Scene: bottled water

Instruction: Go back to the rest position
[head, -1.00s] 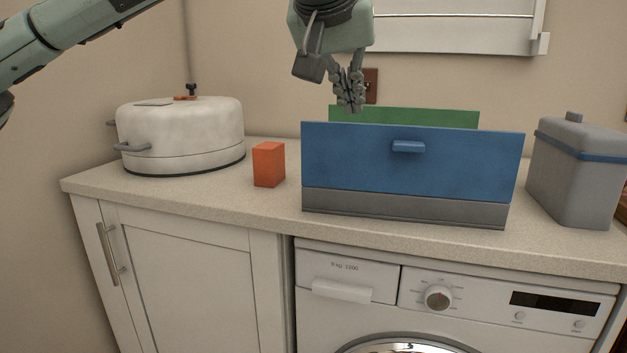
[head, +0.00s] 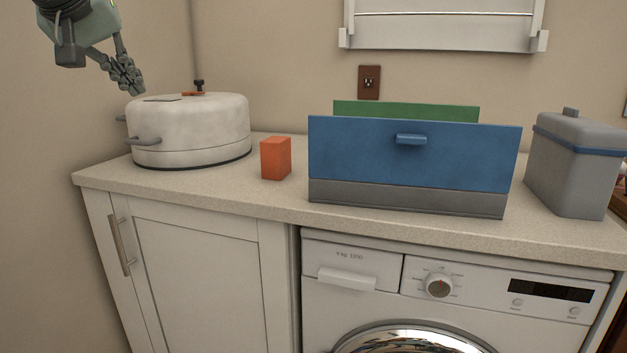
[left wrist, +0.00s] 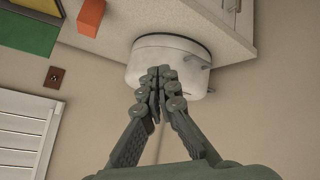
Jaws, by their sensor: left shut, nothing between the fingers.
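My left gripper (head: 138,88) is at the upper left of the head view, just above and behind the left side of the white round pot (head: 190,130). Its fingers are together and nothing is between them. In the left wrist view my left gripper (left wrist: 158,75) shows with its fingertips meeting, in front of the white pot (left wrist: 165,55) in the picture. I cannot tell the exact gap between fingertips and pot. My right gripper does not show in any view.
On the counter (head: 240,192) stand an orange block (head: 275,158), a box with a blue front (head: 410,160) and green back panel (head: 400,110), and a grey canister (head: 575,170). A washing machine (head: 450,290) and a white cabinet (head: 200,270) are below. A wall socket (head: 369,82) is behind.

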